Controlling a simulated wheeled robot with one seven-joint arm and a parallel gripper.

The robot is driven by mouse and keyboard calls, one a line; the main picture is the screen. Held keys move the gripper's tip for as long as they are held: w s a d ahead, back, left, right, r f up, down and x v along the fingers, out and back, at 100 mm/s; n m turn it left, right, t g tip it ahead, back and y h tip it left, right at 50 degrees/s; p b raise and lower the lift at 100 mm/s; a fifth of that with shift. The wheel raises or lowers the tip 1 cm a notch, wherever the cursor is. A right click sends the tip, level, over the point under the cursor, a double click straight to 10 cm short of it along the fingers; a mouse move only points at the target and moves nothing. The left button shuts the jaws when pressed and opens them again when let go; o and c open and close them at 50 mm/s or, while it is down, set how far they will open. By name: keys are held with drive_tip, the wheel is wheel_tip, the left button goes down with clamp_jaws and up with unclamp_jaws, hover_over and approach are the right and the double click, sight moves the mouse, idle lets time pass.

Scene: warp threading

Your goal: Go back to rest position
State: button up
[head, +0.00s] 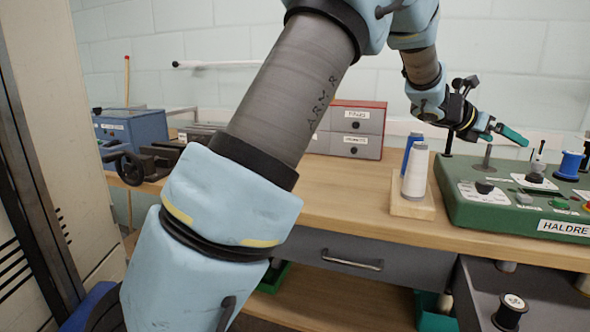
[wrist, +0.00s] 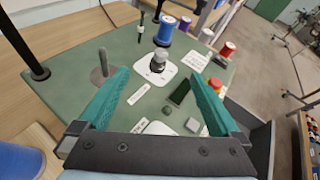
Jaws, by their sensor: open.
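My gripper (head: 507,135) is open and empty in the head view, raised above the left part of the green HALDRE machine (head: 462,212). Its two teal fingers also show spread apart in the wrist view (wrist: 160,78), with the machine's top panel (wrist: 75,78) below and between them. A black knob (wrist: 158,60) on a white label lies between the fingers in that view, and a grey upright peg (wrist: 103,66) is near the left finger. No thread shows in the jaws. My arm crosses the middle of the head view and hides part of the bench.
White (head: 415,172) and blue spools stand on a wooden block (head: 410,208) left of the machine. A blue spool (head: 569,165) is on the machine. A drawer box (head: 357,130), a vise (head: 140,165) and a blue box (head: 145,128) stand farther left. The bench front (head: 340,212) is clear.

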drive_tip(key=w+a+n+t+y+p, duration=0.1)
drive_tip(key=w+a+n+t+y, duration=0.15)
drive_tip(key=w+a+n, duration=0.35)
drive_tip(key=w+a+n+t+y+p, duration=0.1)
drive_tip(key=w+a+n+t, duration=0.25)
drive_tip(key=a+n, duration=0.45)
drive_tip(key=w+a+f+n+t+y+p, duration=0.1)
drive_tip(key=a+f+n+y, duration=0.1)
drive_tip(key=a+n, duration=0.55)
drive_tip(key=w+a+f+n+y, duration=0.1)
drive_tip(key=a+f+n+y, duration=0.2)
drive_tip(key=a, duration=0.8)
drive_tip(key=s+a+f+n+g+y+p, duration=0.1)
drive_tip(key=s+a+n, duration=0.1)
drive_tip(key=a+n, duration=0.25)
drive_tip(key=s+a+f+n+y+p, duration=0.1)
drive_tip(key=s+a+n+y, duration=0.1)
drive_tip(key=a+n, duration=0.3)
drive_tip(key=s+a+f+n+g+y, duration=0.1)
drive_tip(key=s+a+f+n+g, duration=0.1)
drive_tip(key=s+a+n, duration=0.5)
drive_tip(key=s+a+f+n+g+p, duration=0.1)
drive_tip(key=s+a+f+n+g, duration=0.2)
drive_tip(key=s+a+n, duration=0.4)
drive_tip(key=s+n+g, duration=0.1)
drive_tip(key=s, duration=0.4)
drive_tip(key=shift+s+a+y, duration=0.15)
drive_tip(key=shift+y, duration=0.2)
